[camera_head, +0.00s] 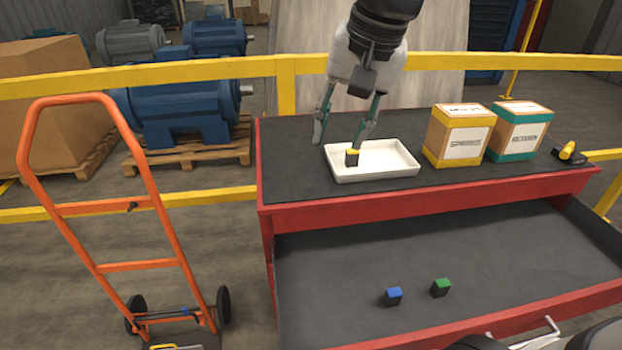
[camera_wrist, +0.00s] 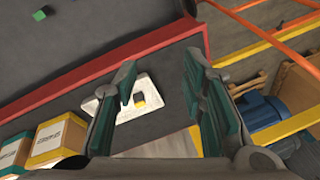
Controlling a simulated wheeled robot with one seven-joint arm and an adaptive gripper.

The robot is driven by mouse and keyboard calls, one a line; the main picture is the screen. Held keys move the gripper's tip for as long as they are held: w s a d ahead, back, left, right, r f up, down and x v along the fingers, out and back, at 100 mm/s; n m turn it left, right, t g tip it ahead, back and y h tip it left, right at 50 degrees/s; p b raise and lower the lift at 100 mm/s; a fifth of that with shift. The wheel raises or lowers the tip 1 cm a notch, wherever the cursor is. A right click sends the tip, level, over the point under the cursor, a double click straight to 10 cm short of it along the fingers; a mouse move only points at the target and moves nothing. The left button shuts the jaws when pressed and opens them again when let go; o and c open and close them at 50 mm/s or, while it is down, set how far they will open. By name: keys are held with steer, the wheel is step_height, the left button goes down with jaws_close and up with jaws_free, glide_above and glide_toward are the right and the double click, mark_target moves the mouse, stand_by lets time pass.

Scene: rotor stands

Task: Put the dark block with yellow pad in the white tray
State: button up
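The dark block with the yellow pad (camera_head: 352,157) sits inside the white tray (camera_head: 400,172), near its left end. The tray lies on the dark top of the red cabinet. The block also shows in the wrist view (camera_wrist: 139,100), inside the tray (camera_wrist: 120,115). My gripper (camera_head: 341,142) is above the tray's left end, pointing down, its fingers spread apart. In the wrist view the gripper (camera_wrist: 160,85) is open with nothing between its fingers, and the block is apart from them.
A blue-topped block (camera_head: 393,297) and a green-topped block (camera_head: 440,288) lie in the open drawer (camera_head: 340,270). Two labelled boxes, yellow-trimmed (camera_head: 458,137) and teal-trimmed (camera_head: 517,132), stand right of the tray. A yellow-and-black object (camera_head: 570,153) is at the far right. An orange hand truck (camera_head: 120,265) stands left.

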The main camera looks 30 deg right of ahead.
steer(key=s+a+f+n+t, duration=0.1)
steer(key=s+a+f+n, duration=0.1)
steer(key=s, duration=0.3)
steer(key=s+a+f+n, duration=0.3)
steer(key=s+n, duration=0.2)
steer(key=s, duration=0.1)
steer(key=shift+s+t+h, duration=0.15)
steer(key=shift+t+h, duration=0.15)
steer(key=shift+t, duration=0.1)
steer(key=shift+d, duration=0.15)
steer(key=shift+c, duration=0.6)
